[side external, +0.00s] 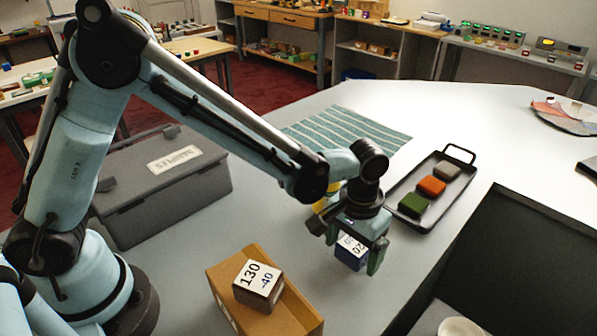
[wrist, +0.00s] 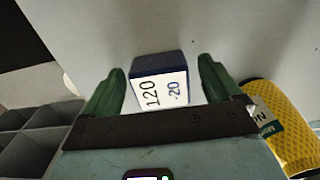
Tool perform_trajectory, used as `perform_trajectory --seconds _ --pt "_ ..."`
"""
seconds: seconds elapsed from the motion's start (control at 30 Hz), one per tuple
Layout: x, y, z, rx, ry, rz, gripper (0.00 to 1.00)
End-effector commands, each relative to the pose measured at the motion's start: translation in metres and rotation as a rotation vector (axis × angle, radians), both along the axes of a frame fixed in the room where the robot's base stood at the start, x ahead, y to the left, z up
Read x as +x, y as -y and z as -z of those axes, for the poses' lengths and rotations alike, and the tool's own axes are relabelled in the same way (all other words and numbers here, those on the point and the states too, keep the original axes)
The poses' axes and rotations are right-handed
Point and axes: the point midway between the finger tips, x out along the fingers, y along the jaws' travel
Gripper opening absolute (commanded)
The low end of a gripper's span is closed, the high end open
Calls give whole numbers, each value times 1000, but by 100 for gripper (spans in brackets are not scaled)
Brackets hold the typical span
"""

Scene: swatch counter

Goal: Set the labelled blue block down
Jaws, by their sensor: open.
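The blue block (side external: 350,256) has a white label on top and stands on the pale counter (side external: 400,300) in the side view. In the wrist view the blue block (wrist: 160,68) shows its label, which reads 120 and -20. My gripper (side external: 362,258) is over the block with its green fingers down on either side. In the wrist view my gripper (wrist: 163,88) is open, with a gap between each finger and the block. In the side view the fingers and wrist hide part of the block.
A yellow cylinder (wrist: 285,130) stands close to my right finger. A black tray (side external: 402,226) with green, orange and grey blocks lies behind right. A dark bin (side external: 530,250) is at the right.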

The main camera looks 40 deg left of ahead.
Motion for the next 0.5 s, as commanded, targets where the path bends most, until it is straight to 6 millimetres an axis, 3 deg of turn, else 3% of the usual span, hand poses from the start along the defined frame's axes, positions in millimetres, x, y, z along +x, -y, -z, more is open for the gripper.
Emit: perform_trajectory --seconds 0.23,0.5 --pt "0 0 -18 0 0 0 91" --pt "0 0 -69 0 0 0 91"
